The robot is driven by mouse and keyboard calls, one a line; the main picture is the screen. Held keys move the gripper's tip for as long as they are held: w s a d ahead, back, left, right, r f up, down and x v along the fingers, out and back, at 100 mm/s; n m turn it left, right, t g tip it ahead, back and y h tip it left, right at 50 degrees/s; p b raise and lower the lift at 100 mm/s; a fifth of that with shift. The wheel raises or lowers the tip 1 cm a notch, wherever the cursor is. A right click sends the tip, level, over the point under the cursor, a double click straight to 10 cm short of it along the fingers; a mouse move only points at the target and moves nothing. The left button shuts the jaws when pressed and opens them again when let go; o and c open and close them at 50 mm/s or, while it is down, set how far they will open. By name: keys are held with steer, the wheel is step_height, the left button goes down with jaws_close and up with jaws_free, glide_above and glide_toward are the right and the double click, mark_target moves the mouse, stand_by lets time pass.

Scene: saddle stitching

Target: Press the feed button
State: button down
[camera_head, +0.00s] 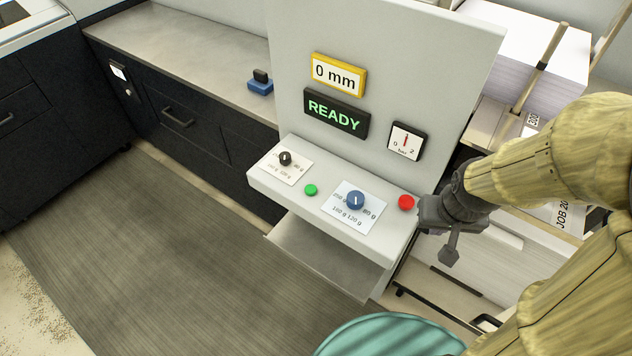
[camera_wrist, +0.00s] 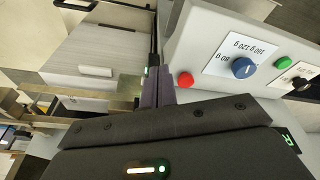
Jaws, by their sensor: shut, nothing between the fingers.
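A green button (camera_head: 310,190) and a red button (camera_head: 406,202) sit on the sloped ledge of a light grey control panel (camera_head: 385,75). Neither shows a readable label, so I cannot tell by name which is the feed button. The wrist view also shows the red button (camera_wrist: 186,79) and, farther right, the green button (camera_wrist: 283,62). My gripper (camera_head: 449,256) is shut and empty, just off the right end of the ledge, apart from both buttons. Its closed fingers (camera_wrist: 155,85) appear left of the red button in the wrist view.
A blue knob (camera_head: 355,200) lies between the buttons, and a black knob (camera_head: 285,158) is at the ledge's left. Displays read "0 mm" (camera_head: 338,75) and "READY" (camera_head: 336,112), beside a gauge (camera_head: 406,142). A paper stack (camera_head: 535,45) stands behind my arm. A teal round top (camera_head: 390,338) is in front.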

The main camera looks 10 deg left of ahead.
steer(key=w+a+r+n+t+y+p, duration=0.1)
steer(key=w+a+n+t+y+p, duration=0.1)
steer(key=w+a+n+p, duration=0.5)
steer(key=w+a+r+n+g+y+p, duration=0.1)
steer(key=a+n+y, duration=0.4)
steer(key=a, duration=0.8)
steer(key=shift+w+a+r+n+g+y+p, duration=0.35)
steer(key=shift+y+p, duration=0.25)
steer(key=shift+y, duration=0.2)
steer(key=shift+d, duration=0.1)
glide_above(306, 186)
steer(key=s+d, duration=0.2)
steer(key=d, duration=0.1)
steer(key=f, duration=0.6)
steer(key=shift+w+d+f, duration=0.1)
steer(key=shift+w+f, duration=0.15)
steer(key=f, duration=0.3)
steer(key=shift+w+a+p, duration=0.1)
steer(key=shift+a+p, duration=0.1)
steer(key=shift+p, duration=0.15)
steer(key=shift+f, duration=0.8)
